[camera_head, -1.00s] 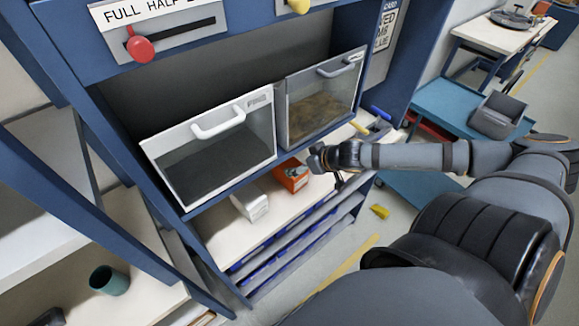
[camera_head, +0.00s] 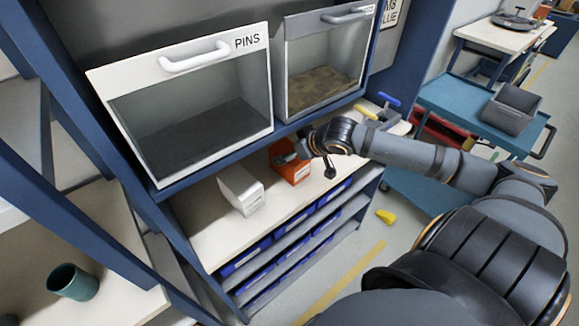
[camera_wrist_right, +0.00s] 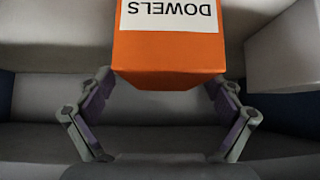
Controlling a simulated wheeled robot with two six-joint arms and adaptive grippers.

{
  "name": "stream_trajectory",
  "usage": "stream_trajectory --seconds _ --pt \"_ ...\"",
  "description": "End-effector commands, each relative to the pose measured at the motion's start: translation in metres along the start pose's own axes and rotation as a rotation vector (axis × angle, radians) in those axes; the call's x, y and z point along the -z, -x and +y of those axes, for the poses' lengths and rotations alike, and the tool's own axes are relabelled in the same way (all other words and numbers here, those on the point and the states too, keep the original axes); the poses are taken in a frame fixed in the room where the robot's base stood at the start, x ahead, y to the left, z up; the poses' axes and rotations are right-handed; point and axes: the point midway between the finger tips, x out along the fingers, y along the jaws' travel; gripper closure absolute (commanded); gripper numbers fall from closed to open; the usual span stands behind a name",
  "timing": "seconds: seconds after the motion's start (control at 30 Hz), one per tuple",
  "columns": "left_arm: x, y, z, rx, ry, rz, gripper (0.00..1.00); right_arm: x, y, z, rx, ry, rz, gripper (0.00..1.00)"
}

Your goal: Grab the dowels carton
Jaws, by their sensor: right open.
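The dowels carton is an orange box (camera_head: 290,164) on the pale shelf below the two bins, partly hidden by my right gripper in the head view. In the right wrist view the orange carton (camera_wrist_right: 168,62) shows a white label reading DOWELS upside down. My right gripper (camera_wrist_right: 160,90) is open, with its fingers on either side of the carton's near end. I cannot tell whether the fingers touch it. In the head view my right gripper (camera_head: 308,148) reaches in from the right at the carton. My left gripper is not in view.
A white carton (camera_head: 241,190) stands left of the orange one; a pale box also shows at the right in the wrist view (camera_wrist_right: 285,45). The PINS bin (camera_head: 190,110) and a second bin (camera_head: 322,75) hang above. A teal cup (camera_head: 73,282) stands at lower left.

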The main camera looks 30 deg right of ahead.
Motion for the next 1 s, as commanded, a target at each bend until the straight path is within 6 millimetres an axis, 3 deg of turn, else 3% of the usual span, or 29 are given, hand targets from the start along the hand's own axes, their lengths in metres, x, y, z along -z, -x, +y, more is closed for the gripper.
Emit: stream_trajectory --seconds 0.03,0.4,0.7,0.77,1.0 --pt "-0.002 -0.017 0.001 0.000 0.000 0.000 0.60 -0.005 -0.012 -0.004 0.009 -0.008 0.008 0.08" --pt "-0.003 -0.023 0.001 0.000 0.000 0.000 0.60 -0.003 -0.038 -0.005 0.003 -0.004 0.002 0.08" --pt "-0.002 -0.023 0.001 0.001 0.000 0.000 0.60 -0.003 -0.041 -0.005 0.002 0.001 -0.001 0.08" --pt "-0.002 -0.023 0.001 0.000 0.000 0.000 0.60 -0.003 -0.041 -0.005 0.002 0.001 -0.001 0.13" --pt "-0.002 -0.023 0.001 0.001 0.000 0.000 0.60 -0.003 -0.041 -0.005 0.002 0.001 -0.001 0.46"
